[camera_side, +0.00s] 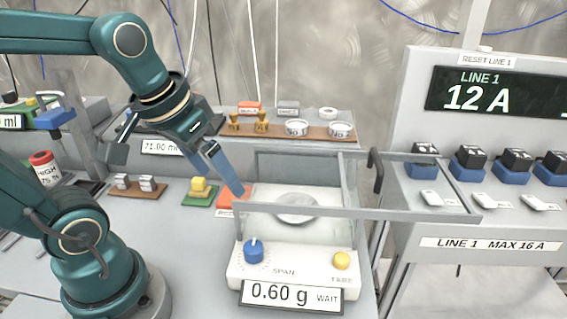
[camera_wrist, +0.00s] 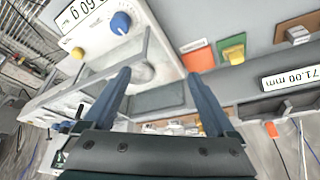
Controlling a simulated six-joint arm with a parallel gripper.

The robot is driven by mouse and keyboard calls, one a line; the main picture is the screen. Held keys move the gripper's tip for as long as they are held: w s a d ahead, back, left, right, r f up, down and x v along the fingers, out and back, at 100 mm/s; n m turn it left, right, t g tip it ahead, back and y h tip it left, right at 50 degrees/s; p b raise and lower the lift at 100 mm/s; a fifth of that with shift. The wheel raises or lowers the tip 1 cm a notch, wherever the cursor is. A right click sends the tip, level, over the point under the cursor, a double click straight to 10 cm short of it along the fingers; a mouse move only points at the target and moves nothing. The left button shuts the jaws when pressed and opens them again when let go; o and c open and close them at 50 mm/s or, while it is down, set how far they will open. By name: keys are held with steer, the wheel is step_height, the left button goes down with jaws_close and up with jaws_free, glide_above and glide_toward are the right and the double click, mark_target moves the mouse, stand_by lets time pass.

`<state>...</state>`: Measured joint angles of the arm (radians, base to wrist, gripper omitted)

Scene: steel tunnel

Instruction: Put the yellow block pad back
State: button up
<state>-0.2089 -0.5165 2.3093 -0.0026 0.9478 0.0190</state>
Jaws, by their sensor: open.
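The yellow block (camera_side: 200,185) sits on a green pad (camera_side: 190,201) on the bench, left of the balance. In the wrist view the yellow block (camera_wrist: 235,55) and green pad (camera_wrist: 226,43) show at the upper right, outside my fingers. My gripper (camera_side: 235,185) is open and empty, its blue fingers pointing down at the balance's left edge. In the wrist view the fingers of my gripper (camera_wrist: 159,75) stand wide apart. The white balance (camera_side: 245,282) has a round pan (camera_side: 296,208) that looks empty. Its display (camera_side: 291,296) reads 0.60 g WAIT.
An orange pad (camera_side: 228,199) lies between the green pad and the balance. The balance's clear frame (camera_side: 410,213) reaches out to the right. A brown board (camera_side: 136,190) with metal blocks is at left. A shelf (camera_side: 345,132) with weights and dishes stands behind.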

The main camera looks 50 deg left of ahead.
steer(key=s+d, duration=0.1)
steer(key=s+d+m, duration=0.1)
steer(key=s+d+f+m+t+h, duration=0.1)
steer(key=d, duration=0.1)
steer(key=shift+s, duration=0.15)
steer(key=shift+c, duration=0.3)
